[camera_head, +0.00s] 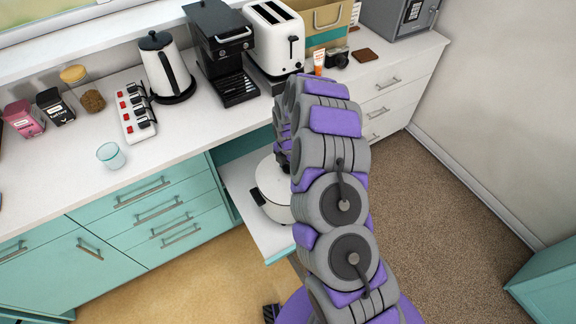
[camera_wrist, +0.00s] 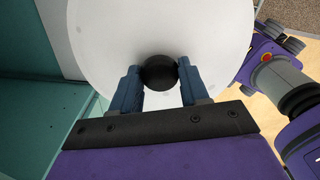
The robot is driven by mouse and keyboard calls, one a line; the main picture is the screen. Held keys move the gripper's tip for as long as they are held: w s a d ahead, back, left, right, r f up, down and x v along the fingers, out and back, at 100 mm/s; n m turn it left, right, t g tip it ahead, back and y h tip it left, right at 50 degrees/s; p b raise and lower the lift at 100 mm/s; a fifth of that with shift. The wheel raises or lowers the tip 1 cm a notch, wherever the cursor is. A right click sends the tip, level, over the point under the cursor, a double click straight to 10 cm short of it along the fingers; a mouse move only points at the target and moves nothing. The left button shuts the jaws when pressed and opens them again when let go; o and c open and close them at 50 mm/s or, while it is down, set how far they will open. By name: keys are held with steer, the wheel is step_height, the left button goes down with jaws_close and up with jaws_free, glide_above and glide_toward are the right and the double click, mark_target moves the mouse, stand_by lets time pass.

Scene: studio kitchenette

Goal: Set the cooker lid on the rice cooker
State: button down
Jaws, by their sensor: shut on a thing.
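The white round cooker lid (camera_wrist: 205,30) fills the upper wrist view. Its black knob (camera_wrist: 159,73) sits between the two blue fingers of my gripper (camera_wrist: 160,80), which is shut on it. In the head view, the white rice cooker (camera_head: 271,190) stands on a white pull-out shelf below the counter, partly hidden by my arm. My gripper is hidden behind my arm there. Whether the lid touches the cooker or hangs above it cannot be told, as the lid covers the cooker in the wrist view.
The pull-out shelf (camera_head: 267,236) juts from the teal cabinets. On the counter above stand a kettle (camera_head: 165,66), a coffee machine (camera_head: 222,52), a toaster (camera_head: 274,38), a power strip (camera_head: 136,112) and a glass (camera_head: 111,155). Open floor lies to the right of my arm.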

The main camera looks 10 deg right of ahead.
steer(key=shift+c, duration=2.4)
jaws_free()
steer(key=shift+r, duration=0.15)
step_height(320, 180, up, 17)
steer(key=p, duration=0.3)
steer(key=s+a+r+m, duration=0.3)
steer(key=s+r+m, duration=0.8)
steer(key=s+r, duration=0.55)
steer(key=s+d+r+m+g, duration=0.1)
steer(key=s+m, duration=0.6)
steer(key=s, duration=0.5)
steer(key=s+d+r+m, duration=0.1)
steer(key=s+d+m, duration=0.1)
steer(key=s+m, duration=0.5)
steer(key=s, duration=0.6)
steer(key=shift+s+g, duration=0.3)
steer(key=shift+g, duration=0.1)
